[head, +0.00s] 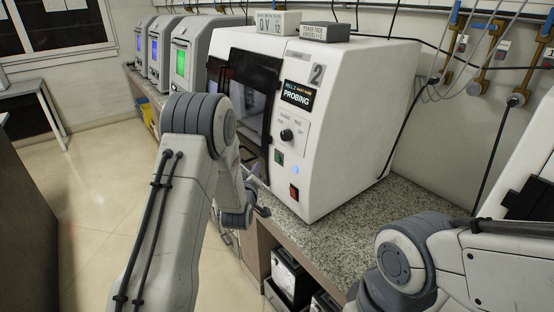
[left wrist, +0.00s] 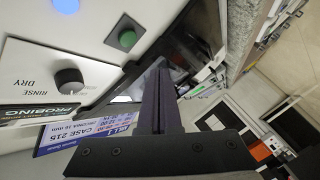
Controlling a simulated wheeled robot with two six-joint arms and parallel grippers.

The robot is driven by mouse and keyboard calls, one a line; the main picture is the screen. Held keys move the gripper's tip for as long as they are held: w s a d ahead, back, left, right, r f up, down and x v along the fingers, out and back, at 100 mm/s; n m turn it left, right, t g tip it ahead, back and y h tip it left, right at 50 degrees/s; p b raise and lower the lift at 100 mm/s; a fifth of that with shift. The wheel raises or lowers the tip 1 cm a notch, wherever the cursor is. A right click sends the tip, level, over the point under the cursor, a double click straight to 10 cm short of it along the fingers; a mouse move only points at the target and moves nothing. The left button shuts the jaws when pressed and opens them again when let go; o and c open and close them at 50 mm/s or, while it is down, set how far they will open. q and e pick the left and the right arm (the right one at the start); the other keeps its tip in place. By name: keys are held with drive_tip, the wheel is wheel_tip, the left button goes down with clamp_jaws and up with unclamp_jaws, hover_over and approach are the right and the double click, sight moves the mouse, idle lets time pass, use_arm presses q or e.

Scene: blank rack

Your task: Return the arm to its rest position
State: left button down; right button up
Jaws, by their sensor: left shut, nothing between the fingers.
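My left arm comes in from the left in the head view and bends at a grey elbow. Its forearm goes down and away, in front of the white milling machine (head: 340,130). My left gripper (head: 262,211) is small and partly hidden there, near the counter's front edge. In the left wrist view the dark fingers of the left gripper (left wrist: 160,62) are shut together and empty, close to the machine's front panel (left wrist: 40,60). My right arm shows at the lower right of the head view; its gripper is outside the picture.
The panel has a dark knob (head: 286,135), a green button (head: 278,156) and a red switch (head: 294,192). A granite counter (head: 400,215) bears the machine. Black boxes (head: 290,275) sit below. More machines (head: 190,55) stand at the back left. Floor (head: 85,190) left of the arm is clear.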

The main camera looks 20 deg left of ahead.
use_arm(q)
drive_tip(key=s+d+r+m+g+h, duration=0.1)
drive_tip(key=s+d+m+g+h, duration=0.3)
drive_tip(key=s+d, duration=0.5)
drive_tip(key=s+d+r+m+g+h, duration=0.1)
drive_tip(key=s+d+m+g, duration=0.5)
drive_tip(key=d, duration=0.6)
drive_tip(key=s+r+m+g+y, duration=0.1)
drive_tip(key=s+m+g, duration=0.5)
drive_tip(key=s, duration=2.2)
drive_tip(key=shift+s+r+m+g+y, duration=0.15)
drive_tip(key=shift+s+m+g+y, duration=0.15)
drive_tip(key=shift+m, duration=0.9)
drive_tip(key=shift+a, duration=0.1)
idle(1.0)
